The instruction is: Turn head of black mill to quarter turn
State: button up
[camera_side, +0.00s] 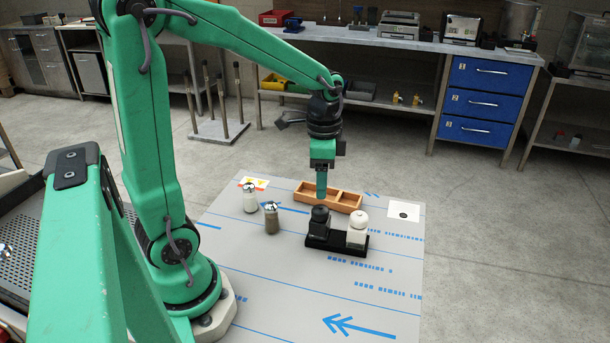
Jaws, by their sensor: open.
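The black mill (319,221) stands upright in a dark holder (323,246) on the white work surface with blue markings (290,287). A white mill (357,231) stands beside it, to the right, in the same holder. My gripper (321,197) points straight down just above the head of the black mill. Its green fingers overlap each other from this side, so the gap between them does not show. I cannot tell whether the fingertips touch the head. The mark on the mill's head is too small to read.
Two shakers with metal tops, one pale (250,200) and one brown (271,220), stand left of the holder. A wooden divided tray (345,199) lies just behind the mills. A white card with a black dot (404,211) lies at the right. The front surface is clear.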

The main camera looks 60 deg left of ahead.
aim_at(320, 208)
jog(key=shift+n, duration=0.3)
jog(key=n, duration=0.6)
jog(key=shift+n, duration=0.3)
jog(key=n, duration=0.6)
jog(key=shift+f, duration=0.1)
jog(key=shift+f, duration=3.8)
jog(key=shift+c, duration=0.2)
jog(key=c, duration=1)
